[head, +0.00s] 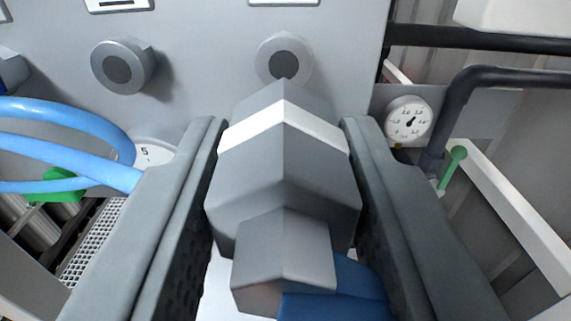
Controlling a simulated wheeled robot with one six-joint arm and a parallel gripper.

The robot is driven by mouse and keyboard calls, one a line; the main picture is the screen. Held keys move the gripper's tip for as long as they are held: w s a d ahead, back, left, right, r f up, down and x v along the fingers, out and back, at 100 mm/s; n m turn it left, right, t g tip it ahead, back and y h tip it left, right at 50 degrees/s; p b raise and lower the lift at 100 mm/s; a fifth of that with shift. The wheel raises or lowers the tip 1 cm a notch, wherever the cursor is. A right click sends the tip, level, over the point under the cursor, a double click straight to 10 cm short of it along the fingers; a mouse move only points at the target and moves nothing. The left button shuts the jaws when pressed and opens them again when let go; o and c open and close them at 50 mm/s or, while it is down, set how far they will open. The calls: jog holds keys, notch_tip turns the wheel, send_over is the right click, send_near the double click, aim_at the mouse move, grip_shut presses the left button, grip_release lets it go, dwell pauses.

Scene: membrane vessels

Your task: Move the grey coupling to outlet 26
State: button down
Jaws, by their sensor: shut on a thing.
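The grey coupling (283,185) is a hexagonal body with a white band, in the middle of the head view. My gripper (280,150) is shut on it, one finger at each side. A blue hose (340,290) shows at its near end, partly hidden. The coupling's far end points at a round grey outlet (283,58) with a dark centre on the panel and overlaps its lower part in the picture. I cannot tell whether they touch. Another such outlet (122,66) is to the left. The labels above are cut off, so no outlet number can be read.
A pressure gauge (408,119), a black pipe (470,90) and a green-handled valve (452,165) are at the right. A metal grating (92,240) shows lower left.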

aim_at(284, 66)
jog(key=shift+w, duration=2.75)
jog(key=shift+w, duration=0.6)
jog(key=c, duration=0.9)
grip_release()
jog(key=s, duration=1.7)
jog(key=shift+s, duration=0.2)
